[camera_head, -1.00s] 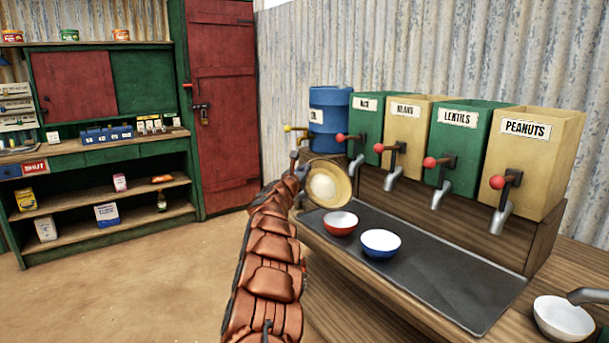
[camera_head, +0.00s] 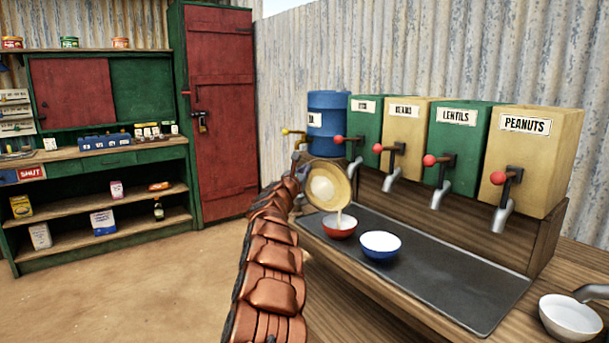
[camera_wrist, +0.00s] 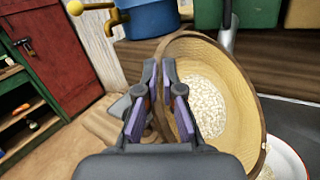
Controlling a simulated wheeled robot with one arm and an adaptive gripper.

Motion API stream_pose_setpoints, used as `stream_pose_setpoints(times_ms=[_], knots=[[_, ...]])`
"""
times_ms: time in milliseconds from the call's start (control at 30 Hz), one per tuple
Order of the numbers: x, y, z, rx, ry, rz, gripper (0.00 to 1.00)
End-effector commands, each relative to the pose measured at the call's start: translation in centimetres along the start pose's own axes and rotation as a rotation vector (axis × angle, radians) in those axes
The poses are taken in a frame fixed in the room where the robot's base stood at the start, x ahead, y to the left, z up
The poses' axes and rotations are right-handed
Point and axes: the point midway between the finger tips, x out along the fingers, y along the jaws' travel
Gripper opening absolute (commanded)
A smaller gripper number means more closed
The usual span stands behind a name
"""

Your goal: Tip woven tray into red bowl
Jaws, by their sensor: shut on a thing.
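The woven tray (camera_head: 328,186) is tilted steeply in the head view, its open side facing right and down. Pale grains lie inside it and a stream of them falls from its lower edge into the red bowl (camera_head: 340,231). In the wrist view the tray (camera_wrist: 245,118) fills the right side, with grains in its middle. My gripper (camera_wrist: 160,85) is shut on the tray's rim, on its left side. The red bowl's rim also shows at the lower right of the wrist view (camera_wrist: 292,158), partly hidden by the tray. In the head view my arm hides my gripper's fingers.
A blue bowl (camera_head: 380,251) stands right of the red bowl on the dark mat (camera_head: 450,291). Dispensers with red-knobbed taps stand behind, among them lentils (camera_head: 455,145) and peanuts (camera_head: 522,155). A blue drum (camera_head: 328,120) is behind the tray. A white bowl (camera_head: 570,322) is at the lower right.

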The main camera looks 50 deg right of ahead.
Motion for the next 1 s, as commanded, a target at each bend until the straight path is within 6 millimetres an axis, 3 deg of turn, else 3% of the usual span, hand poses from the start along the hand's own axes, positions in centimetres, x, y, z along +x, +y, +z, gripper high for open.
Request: stream_pose_setpoints(times_ms=[1000], knots=[[-0.7,-1.2,0.8,0.089,-0.058,-0.003,0.00]])
